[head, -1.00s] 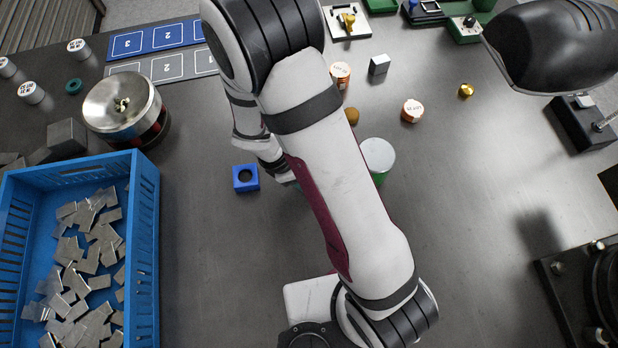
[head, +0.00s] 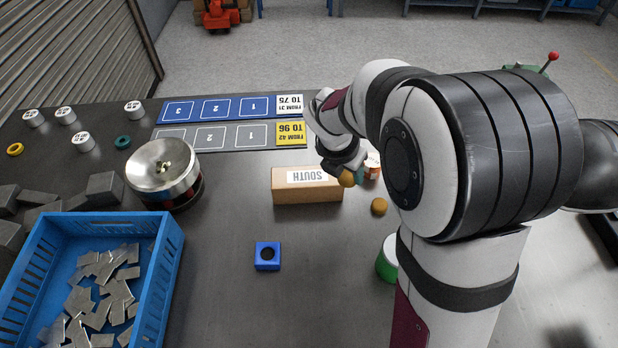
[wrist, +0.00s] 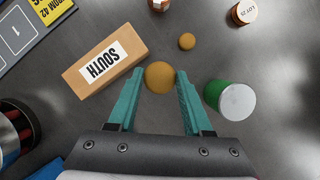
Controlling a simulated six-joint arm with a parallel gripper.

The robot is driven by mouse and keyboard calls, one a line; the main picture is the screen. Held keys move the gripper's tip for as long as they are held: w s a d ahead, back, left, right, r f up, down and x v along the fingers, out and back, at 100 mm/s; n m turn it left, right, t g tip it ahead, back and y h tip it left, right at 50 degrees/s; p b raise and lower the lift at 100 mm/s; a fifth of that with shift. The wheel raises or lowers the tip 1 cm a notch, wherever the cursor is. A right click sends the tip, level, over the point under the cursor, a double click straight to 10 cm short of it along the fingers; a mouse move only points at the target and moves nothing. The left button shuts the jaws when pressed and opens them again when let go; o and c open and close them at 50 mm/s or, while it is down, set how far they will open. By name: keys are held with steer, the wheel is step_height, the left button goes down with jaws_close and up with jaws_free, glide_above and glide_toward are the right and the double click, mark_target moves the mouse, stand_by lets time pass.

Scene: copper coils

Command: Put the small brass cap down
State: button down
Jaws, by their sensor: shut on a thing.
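My gripper (wrist: 160,80) has its teal fingers closed on the sides of an ochre, ball-like round thing (wrist: 160,77), seen in the wrist view at the fingertips. In the head view my gripper (head: 352,176) and the ochre round thing (head: 346,179) are by the right end of the SOUTH box. I see no clearly brass-coloured small cap now; my arm hides much of the table's right side.
The cardboard SOUTH box (wrist: 105,62) is close left of the fingers. A green can with a pale lid (wrist: 237,101) is on the right. A blue block with a hole (head: 267,256) and a blue crate (head: 172,262) stand left. Table between block and can is clear.

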steer(key=w+d+r+n+y, duration=0.1)
steer(key=w+d+r+n, duration=0.1)
steer(key=w+n, duration=0.15)
glide_above(308, 173)
steer(key=s, duration=0.2)
step_height(308, 173, down, 6)
steer(key=shift+w, duration=0.15)
steer(key=shift+w+a+f, duration=0.1)
steer(key=shift+a+f, duration=0.05)
steer(key=shift+f, duration=0.9)
steer(key=shift+a+f, duration=0.1)
steer(key=shift+f, duration=0.95)
steer(key=shift+f, duration=0.1)
steer(key=shift+c, duration=1.6)
jaws_free()
